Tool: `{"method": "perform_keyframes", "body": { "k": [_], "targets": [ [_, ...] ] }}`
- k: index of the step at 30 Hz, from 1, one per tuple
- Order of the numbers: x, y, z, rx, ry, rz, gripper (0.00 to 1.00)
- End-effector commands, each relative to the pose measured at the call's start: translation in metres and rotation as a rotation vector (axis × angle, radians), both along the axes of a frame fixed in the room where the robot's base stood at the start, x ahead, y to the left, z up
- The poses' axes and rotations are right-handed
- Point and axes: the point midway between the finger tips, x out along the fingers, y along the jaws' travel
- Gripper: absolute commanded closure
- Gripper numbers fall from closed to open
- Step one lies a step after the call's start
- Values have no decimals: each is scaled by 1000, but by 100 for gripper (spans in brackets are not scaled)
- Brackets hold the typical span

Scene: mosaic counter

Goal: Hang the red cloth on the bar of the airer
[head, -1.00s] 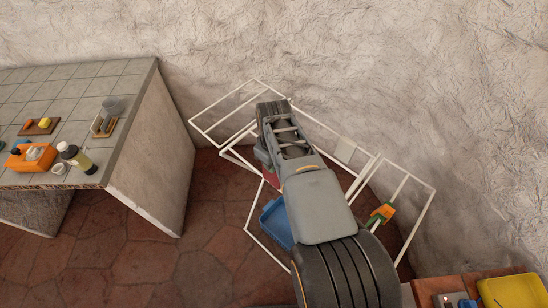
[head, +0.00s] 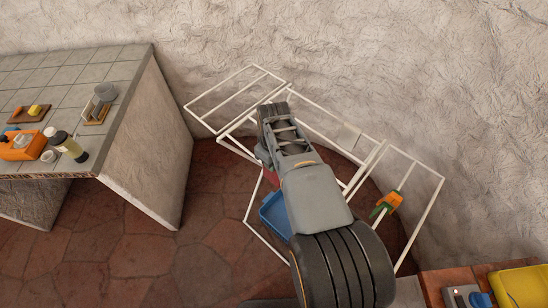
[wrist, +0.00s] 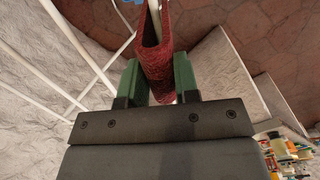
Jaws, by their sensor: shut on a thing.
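The red cloth (wrist: 154,50) is folded in a U in the wrist view, its fold between the green fingers of my gripper (wrist: 160,82), which is shut on it. A white bar shows in the gap between the cloth's two sides; I cannot tell whether they touch. The white airer (head: 222,103) stands against the wall in the head view, with my arm across its middle. Only a small patch of the cloth (head: 270,176) shows there, below my wrist, and the fingers are hidden.
A blue bin (head: 273,214) is under the airer. An orange and green thing (head: 388,204) is at the airer's right part. A tiled counter (head: 85,85) with several small items is at left. A yellow tray (head: 520,287) is at bottom right. Open floor lies between counter and airer.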

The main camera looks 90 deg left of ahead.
Motion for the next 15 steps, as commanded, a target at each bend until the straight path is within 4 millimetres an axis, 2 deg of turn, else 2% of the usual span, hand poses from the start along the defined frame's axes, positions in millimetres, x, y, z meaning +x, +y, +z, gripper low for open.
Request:
{"method": "perform_keyframes", "body": {
  "k": [15],
  "targets": [
    [0,0,-40,0,0,0,100]
  ]
}}
